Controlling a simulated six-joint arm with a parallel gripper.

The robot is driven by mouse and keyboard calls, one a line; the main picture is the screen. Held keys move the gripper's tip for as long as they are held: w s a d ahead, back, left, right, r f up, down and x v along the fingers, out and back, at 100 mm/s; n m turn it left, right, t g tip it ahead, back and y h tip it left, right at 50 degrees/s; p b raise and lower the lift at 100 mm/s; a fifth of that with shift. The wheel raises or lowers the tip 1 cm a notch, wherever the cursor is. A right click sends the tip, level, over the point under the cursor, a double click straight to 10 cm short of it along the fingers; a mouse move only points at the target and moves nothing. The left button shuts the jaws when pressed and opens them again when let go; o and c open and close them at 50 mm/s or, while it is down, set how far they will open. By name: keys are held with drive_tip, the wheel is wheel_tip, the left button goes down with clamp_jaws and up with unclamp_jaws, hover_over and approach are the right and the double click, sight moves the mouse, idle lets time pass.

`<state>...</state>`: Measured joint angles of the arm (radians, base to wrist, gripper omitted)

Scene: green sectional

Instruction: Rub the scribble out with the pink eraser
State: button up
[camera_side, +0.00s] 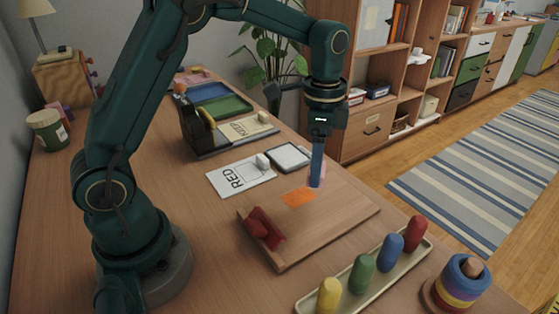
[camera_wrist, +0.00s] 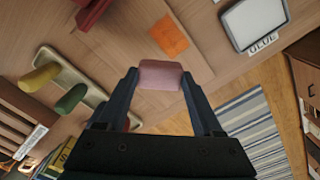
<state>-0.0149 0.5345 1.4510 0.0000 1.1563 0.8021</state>
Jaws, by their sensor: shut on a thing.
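The pink eraser (camera_wrist: 160,75) is clamped between the two fingers of my gripper (camera_wrist: 161,82) in the wrist view. In the side view my gripper (camera_side: 317,178) points down over the far edge of the wooden board, and only a sliver of pink shows beside the finger. The orange scribble (camera_side: 298,197) lies on the wooden board (camera_side: 335,222), just left of the eraser. It also shows in the wrist view (camera_wrist: 170,36), beyond the eraser and apart from it. I cannot tell whether the eraser touches the board.
A dark red block (camera_side: 264,228) sits on the board's left corner. A tray (camera_side: 398,268) with several coloured pegs stands in front, beside a ring stacker (camera_side: 459,284).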

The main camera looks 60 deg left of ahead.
drive_tip(key=shift+f, duration=2.75)
drive_tip(key=shift+s+f, duration=0.1)
drive_tip(key=shift+f, duration=0.55)
drive_tip(key=shift+a+r, duration=0.25)
drive_tip(key=shift+a, duration=0.35)
drive_tip(key=shift+a+f, duration=0.1)
drive_tip(key=shift+a, duration=2.5)
drive_tip(key=shift+s+d, duration=0.15)
drive_tip(key=shift+s, duration=0.45)
drive_tip(key=shift+d, duration=3.1)
drive_tip(key=shift+s+a, duration=0.25)
drive_tip(key=shift+s, duration=0.35)
drive_tip(key=shift+a, duration=3.1)
wheel_tip(320, 180, up, 8)
drive_tip(key=shift+d, duration=0.15)
